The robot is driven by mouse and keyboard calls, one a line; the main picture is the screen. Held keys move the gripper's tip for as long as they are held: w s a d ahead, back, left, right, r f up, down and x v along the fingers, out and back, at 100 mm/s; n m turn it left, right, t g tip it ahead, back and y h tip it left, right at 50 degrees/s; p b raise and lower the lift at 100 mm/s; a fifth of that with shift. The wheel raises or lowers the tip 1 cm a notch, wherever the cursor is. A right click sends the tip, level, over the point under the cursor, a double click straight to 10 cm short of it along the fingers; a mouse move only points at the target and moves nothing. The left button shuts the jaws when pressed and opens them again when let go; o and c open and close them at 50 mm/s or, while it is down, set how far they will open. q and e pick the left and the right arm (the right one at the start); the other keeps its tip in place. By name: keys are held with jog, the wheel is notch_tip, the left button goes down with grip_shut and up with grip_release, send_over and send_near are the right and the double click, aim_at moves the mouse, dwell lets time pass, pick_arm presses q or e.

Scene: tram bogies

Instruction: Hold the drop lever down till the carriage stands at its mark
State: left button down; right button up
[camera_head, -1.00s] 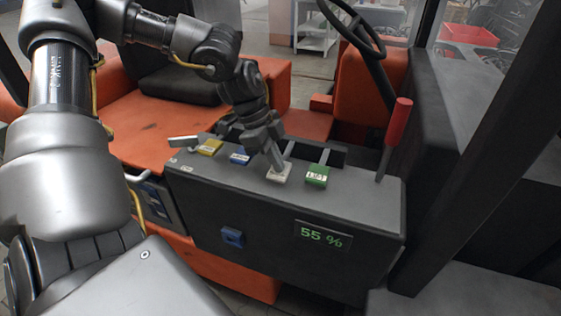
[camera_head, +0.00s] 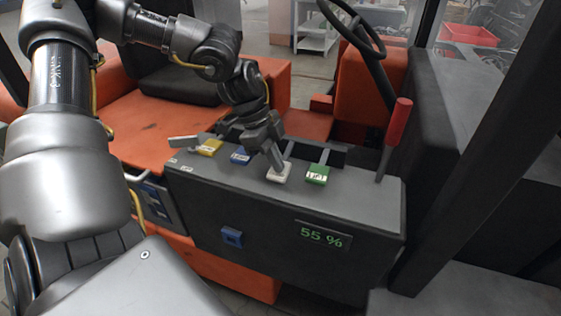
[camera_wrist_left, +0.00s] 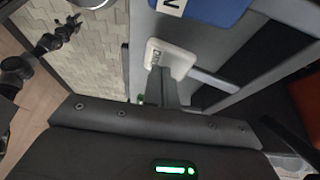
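A row of levers with coloured label pads stands on the dark console (camera_head: 270,217): yellow (camera_head: 209,147), blue (camera_head: 240,155), white (camera_head: 279,173) and green (camera_head: 317,174). The pad lettering is too small to read surely, so I cannot tell which is the drop lever. My left gripper (camera_head: 276,158) points down at the white pad, with its fingers together at or against it. In the left wrist view the closed fingers (camera_wrist_left: 163,86) overlap the white pad (camera_wrist_left: 172,58); contact is not certain. The display (camera_head: 322,236) reads 55 %. The carriage and its mark are not identifiable.
A red-handled lever (camera_head: 398,122) stands at the console's right end. A steering wheel (camera_head: 352,28) is behind it. A blue block (camera_head: 232,237) sits on the console's front face. A dark post (camera_head: 480,150) crosses the right side. An orange seat base (camera_head: 150,125) is behind.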

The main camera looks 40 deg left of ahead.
dwell(0.4)
pick_arm(q)
notch_tip(320, 180, up, 7)
jog(key=p, duration=0.3)
jog(key=shift+f+p, duration=0.2)
jog(key=shift+p, duration=0.2)
